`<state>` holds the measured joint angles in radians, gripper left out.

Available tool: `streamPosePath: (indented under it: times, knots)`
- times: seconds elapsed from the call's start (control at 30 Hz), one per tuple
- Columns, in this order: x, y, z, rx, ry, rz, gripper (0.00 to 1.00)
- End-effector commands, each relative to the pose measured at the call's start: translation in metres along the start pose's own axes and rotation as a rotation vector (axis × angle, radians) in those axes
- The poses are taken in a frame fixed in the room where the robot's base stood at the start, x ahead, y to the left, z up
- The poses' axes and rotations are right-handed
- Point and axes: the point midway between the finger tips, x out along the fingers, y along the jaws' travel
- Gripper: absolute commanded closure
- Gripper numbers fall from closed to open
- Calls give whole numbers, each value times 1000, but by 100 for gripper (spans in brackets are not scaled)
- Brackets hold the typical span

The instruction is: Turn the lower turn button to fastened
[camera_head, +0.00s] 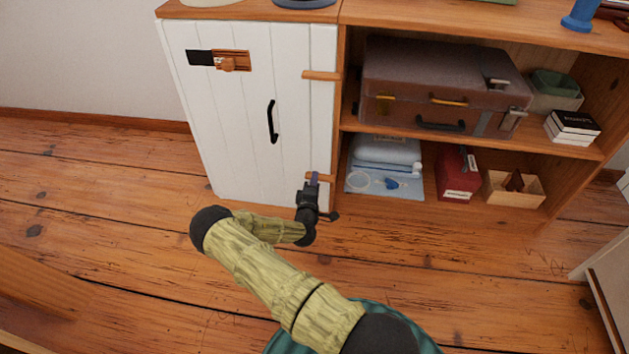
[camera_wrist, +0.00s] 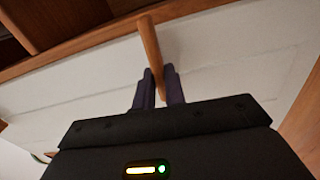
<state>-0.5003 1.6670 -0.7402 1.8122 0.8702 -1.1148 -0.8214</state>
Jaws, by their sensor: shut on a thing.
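The lower turn button is a small wooden bar (camera_head: 325,177) near the bottom right edge of the white cabinet door (camera_head: 235,130). It lies roughly level, reaching from the door across toward the wooden cabinet frame, partly hidden by my gripper. In the wrist view the bar (camera_wrist: 150,45) crosses the wooden frame edge onto the white door, and its end sits between my fingers. My gripper (camera_head: 314,179) is shut on it; the purple fingers also show in the wrist view (camera_wrist: 158,88). The upper turn button (camera_head: 321,75) lies level across the door's right edge.
The door has a black handle (camera_head: 272,121) and a wooden latch piece (camera_head: 231,61). Open shelves on the right hold a brown case (camera_head: 440,85), a blue folded item (camera_head: 385,165), a red box (camera_head: 458,175) and a wooden bin (camera_head: 514,190). The floor in front is mostly clear.

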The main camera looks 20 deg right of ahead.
Motion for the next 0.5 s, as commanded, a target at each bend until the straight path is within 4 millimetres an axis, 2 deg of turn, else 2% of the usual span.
streamPosePath:
  times: [0.5]
  knots:
    - [-2, -3, 1, -58, -3, -6, 100]
